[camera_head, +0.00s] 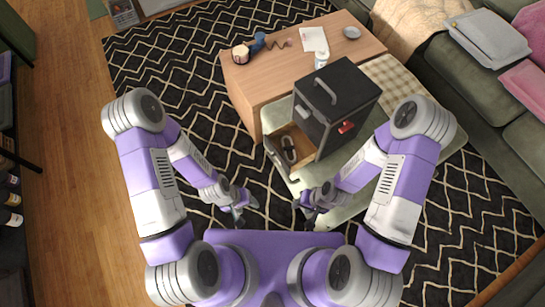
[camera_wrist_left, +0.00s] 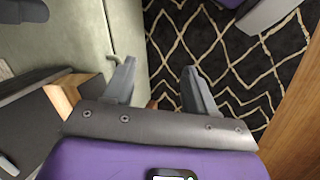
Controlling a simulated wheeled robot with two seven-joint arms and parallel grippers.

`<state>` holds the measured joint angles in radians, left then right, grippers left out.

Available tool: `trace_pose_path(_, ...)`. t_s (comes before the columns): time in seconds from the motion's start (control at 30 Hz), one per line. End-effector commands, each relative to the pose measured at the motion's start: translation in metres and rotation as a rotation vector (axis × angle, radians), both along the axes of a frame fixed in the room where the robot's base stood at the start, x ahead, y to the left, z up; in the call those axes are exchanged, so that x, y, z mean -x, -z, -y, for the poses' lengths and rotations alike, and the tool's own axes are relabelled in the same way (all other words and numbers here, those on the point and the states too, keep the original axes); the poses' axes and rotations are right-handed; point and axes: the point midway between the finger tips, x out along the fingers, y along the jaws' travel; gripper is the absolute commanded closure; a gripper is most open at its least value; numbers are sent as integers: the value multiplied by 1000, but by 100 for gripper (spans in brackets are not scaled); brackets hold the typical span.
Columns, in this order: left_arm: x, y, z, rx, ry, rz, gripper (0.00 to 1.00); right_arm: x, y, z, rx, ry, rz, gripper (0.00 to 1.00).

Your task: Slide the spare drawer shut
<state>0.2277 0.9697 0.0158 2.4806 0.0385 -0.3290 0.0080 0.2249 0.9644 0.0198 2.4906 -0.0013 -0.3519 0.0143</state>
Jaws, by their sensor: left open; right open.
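A black cabinet (camera_head: 340,92) stands on the pale green seat in the head view. A drawer (camera_head: 279,157) with a wooden inside sticks out of its lower left side, and a dark looped object (camera_head: 289,150) lies in it. My left gripper (camera_head: 238,208) is open and empty, below and left of the drawer and apart from it. It also shows open in the left wrist view (camera_wrist_left: 158,90), where a dark panel with a wooden edge (camera_wrist_left: 66,95) lies at the left. My right gripper (camera_head: 308,208) is open, below the drawer and apart from it.
A wooden table (camera_head: 255,85) behind the cabinet carries a white bottle (camera_head: 320,60), a paper (camera_head: 314,40), a small dish (camera_head: 352,32) and other small items. A green sofa (camera_head: 465,80) stands at the right. Patterned rug (camera_head: 150,65) is clear at the left.

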Motion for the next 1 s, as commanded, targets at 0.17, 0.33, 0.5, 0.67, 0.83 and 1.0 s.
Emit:
trace_pose_path(0.17,14,7,-18,-44,-190,-201,72,0,-12,0,0,0,0,57)
trace_pose_path(0.33,25,8,-21,-21,-488,-460,98,0,-25,0,0,0,0,57)
trace_pose_path(0.5,10,4,-9,97,-812,-650,100,0,-37,0,0,0,0,57)
trace_pose_path(0.67,-34,2,-3,279,-1130,-738,100,0,-48,0,0,0,0,57)
trace_pose_path(0.83,-93,1,-17,497,-1428,-722,100,0,-58,0,0,0,0,57)
trace_pose_path(1.0,-133,2,-38,643,-1605,-657,100,0,-63,0,0,0,0,57)
